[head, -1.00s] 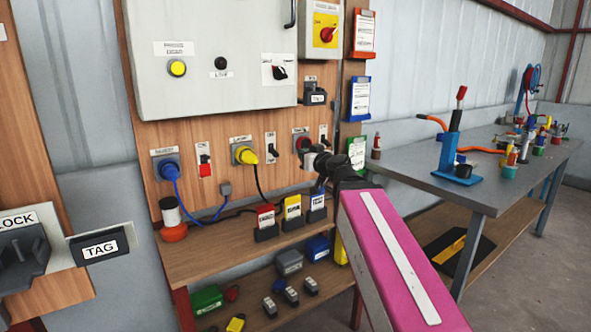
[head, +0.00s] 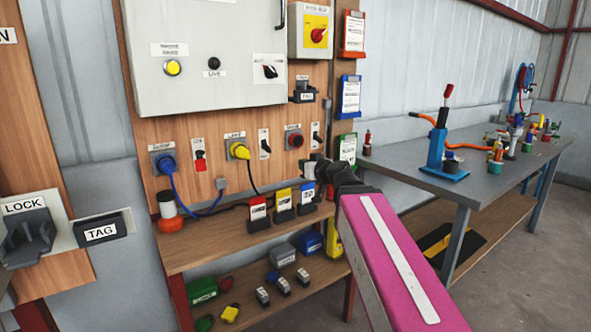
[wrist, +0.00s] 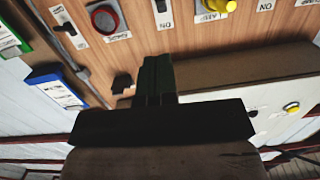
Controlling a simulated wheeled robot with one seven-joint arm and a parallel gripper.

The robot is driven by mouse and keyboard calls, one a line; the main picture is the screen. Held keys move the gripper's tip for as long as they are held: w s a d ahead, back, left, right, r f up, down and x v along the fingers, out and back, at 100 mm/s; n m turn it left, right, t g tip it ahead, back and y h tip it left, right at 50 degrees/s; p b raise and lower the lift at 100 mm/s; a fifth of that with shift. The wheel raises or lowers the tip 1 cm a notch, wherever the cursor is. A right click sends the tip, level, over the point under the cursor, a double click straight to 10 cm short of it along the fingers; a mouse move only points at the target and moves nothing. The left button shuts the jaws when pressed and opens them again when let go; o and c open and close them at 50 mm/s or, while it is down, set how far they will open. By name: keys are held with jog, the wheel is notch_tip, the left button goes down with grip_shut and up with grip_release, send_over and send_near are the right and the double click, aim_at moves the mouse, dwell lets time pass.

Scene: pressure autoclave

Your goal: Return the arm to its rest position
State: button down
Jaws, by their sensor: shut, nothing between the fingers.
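My arm, pink with a white stripe, reaches up from the lower right in the head view. My gripper (head: 318,165) is at its far end, in front of the wooden board and above the shelf. In the wrist view my gripper (wrist: 157,75) shows as dark fingers pressed together with nothing between them. It appears apart from the sockets and switches on the board, though the exact gap is hard to tell.
A shelf (head: 200,253) with tag holders lies below the gripper. A grey control box (head: 205,85) hangs above left. A grey workbench (head: 430,180) with a blue press (head: 447,145) stands right. A TAG holder (head: 100,231) juts out at left.

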notch_tip(320, 180, down, 14)
jog(key=d+r+m+g+h, duration=0.1)
jog(key=d+g+h, duration=0.1)
jog(key=g, duration=0.2)
jog(key=s+d+f+m+g+h, duration=0.2)
jog(key=s+d+f+g, duration=0.1)
jog(key=f, duration=0.6)
jog(key=s+d+f+m+g+h, duration=0.2)
jog(key=s+d+f, duration=0.4)
jog(key=f, duration=0.3)
jog(key=s+d+f+m+g+h, duration=0.1)
jog(key=s+d+f+g+h, duration=0.2)
jog(key=f, duration=0.7)
jog(key=shift+s+d+m+g+h, duration=0.3)
jog(key=shift+s+d+m+g, duration=0.1)
jog(key=shift+s+d+g, duration=0.7)
